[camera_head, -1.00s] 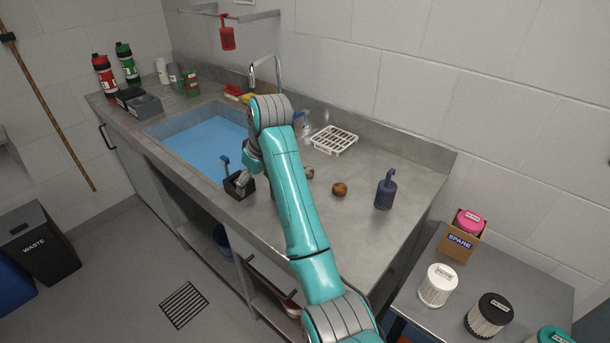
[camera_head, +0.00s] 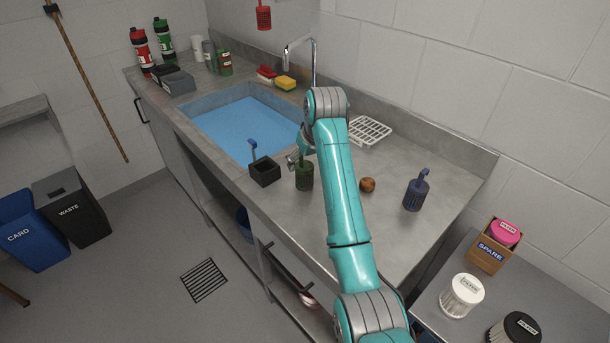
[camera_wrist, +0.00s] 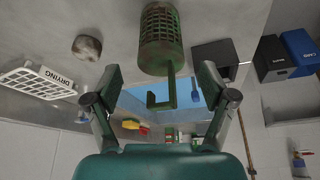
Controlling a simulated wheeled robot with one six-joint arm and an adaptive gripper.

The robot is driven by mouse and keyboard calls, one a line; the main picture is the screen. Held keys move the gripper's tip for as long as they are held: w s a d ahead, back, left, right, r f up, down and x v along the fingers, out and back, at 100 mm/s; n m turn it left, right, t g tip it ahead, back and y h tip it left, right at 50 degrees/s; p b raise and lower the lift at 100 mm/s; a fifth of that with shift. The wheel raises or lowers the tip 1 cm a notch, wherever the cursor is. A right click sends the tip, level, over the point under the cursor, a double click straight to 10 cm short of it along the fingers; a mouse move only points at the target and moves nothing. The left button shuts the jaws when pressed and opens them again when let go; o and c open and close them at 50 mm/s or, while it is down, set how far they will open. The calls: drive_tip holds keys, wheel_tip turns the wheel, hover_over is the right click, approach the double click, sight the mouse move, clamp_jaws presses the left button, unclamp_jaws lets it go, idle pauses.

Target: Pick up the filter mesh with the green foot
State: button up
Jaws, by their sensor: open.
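A dark green mesh cylinder (camera_head: 304,176) with a hooked handle on top stands upright on the counter, left of my forearm. In the wrist view the mesh (camera_wrist: 160,38) is at top centre, with its green hook (camera_wrist: 172,88) pointing toward my palm. Its foot cannot be made out clearly. My gripper (camera_wrist: 160,72) is open, one finger on each side of the hook, with clear gaps. In the head view my gripper (camera_head: 297,158) is at the handle's height, partly hidden by the arm.
A black box (camera_head: 264,171) with a blue hook stands just left of the mesh. A brown ball (camera_head: 367,185), a blue mesh (camera_head: 417,193) and a white rack (camera_head: 369,132) are to the right. The blue sink (camera_head: 235,128) lies behind left. A red mesh (camera_head: 263,17) hangs above.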

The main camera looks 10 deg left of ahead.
sight(305, 166)
drive_tip(key=shift+x, duration=2)
drive_tip(key=shift+s, duration=0.1)
drive_tip(key=c, duration=1.2)
